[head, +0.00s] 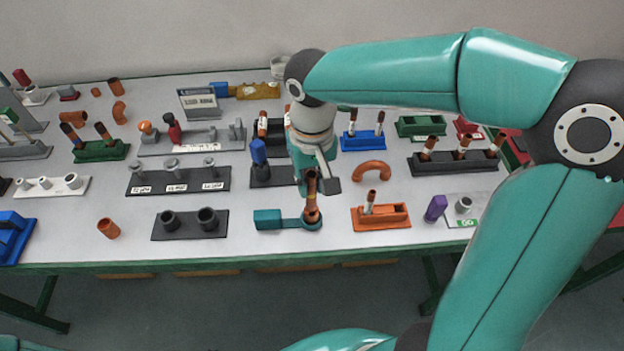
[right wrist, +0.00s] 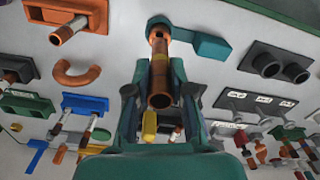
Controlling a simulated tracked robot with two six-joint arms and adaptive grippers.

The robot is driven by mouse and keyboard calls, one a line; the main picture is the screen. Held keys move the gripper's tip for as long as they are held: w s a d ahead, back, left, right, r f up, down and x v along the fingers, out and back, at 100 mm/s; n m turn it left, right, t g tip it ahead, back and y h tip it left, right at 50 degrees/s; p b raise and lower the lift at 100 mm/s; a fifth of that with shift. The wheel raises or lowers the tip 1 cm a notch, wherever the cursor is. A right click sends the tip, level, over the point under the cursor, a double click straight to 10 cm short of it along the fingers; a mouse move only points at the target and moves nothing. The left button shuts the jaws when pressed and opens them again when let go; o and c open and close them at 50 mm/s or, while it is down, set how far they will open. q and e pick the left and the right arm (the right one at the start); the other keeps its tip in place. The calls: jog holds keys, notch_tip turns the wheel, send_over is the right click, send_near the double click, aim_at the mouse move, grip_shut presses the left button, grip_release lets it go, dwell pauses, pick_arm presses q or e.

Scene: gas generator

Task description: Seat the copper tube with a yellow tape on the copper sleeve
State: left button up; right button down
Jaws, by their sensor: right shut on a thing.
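My right gripper (head: 318,184) is shut on a copper tube (head: 311,186) above the front middle of the table. In the right wrist view the tube (right wrist: 160,88) lies between the two fingers of the gripper (right wrist: 160,95), with a yellow tape band around it. Its far end points to the copper sleeve (right wrist: 158,34) in the round end of a teal holder (right wrist: 200,44). In the head view the sleeve (head: 312,215) is right below the tube. I cannot tell whether the tube's end is inside the sleeve or just above it. My left gripper is out of view.
An orange holder (head: 395,220) with a thin tube stands right of the teal holder (head: 268,222). A dark base with two cups (head: 190,236) stands to its left. A copper bend (head: 371,168) lies behind right. The table's front edge is close.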

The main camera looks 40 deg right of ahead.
aim_at(312, 191)
jog(key=shift+f+b, duration=1.2)
jog(key=shift+f, duration=0.3)
dwell(0.3)
jog(key=c, duration=0.9)
grip_release()
jog(key=shift+c, duration=0.2)
notch_tip(312, 191, up, 12)
jog(key=shift+f, duration=0.1)
